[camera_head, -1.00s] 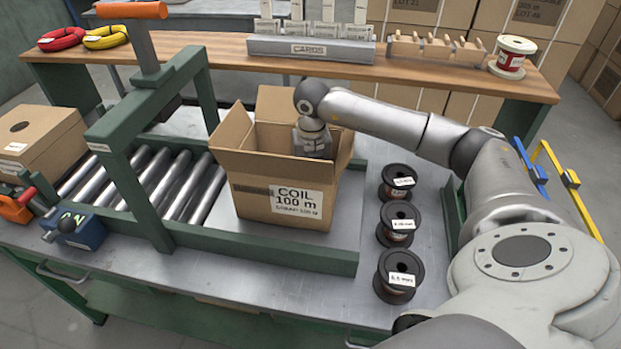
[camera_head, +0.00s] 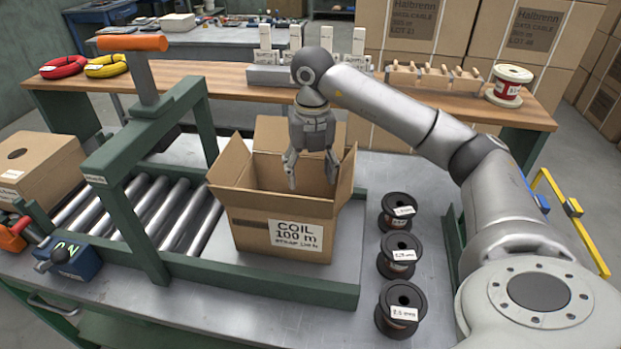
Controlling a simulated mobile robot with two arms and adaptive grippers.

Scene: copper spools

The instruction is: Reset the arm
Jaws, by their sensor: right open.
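My right gripper (camera_head: 309,178) points down over the open cardboard box marked COIL 100 m (camera_head: 255,238). Its fingers are spread with nothing between them, and the tips are around the level of the box opening. The box stands upright on the metal table with its flaps open, and its floor is hidden from this angle. Three dark spools stand in a row right of the box: a far one (camera_head: 397,213), a middle one (camera_head: 399,255) and a near one (camera_head: 400,310). My left gripper does not show.
A green frame with an orange handle (camera_head: 133,43) stands over rollers (camera_head: 160,205) left of the box. A closed carton (camera_head: 38,165) is at far left. A wooden shelf (camera_head: 215,75) behind holds red and yellow coils, card holders and a white-flanged spool (camera_head: 508,85).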

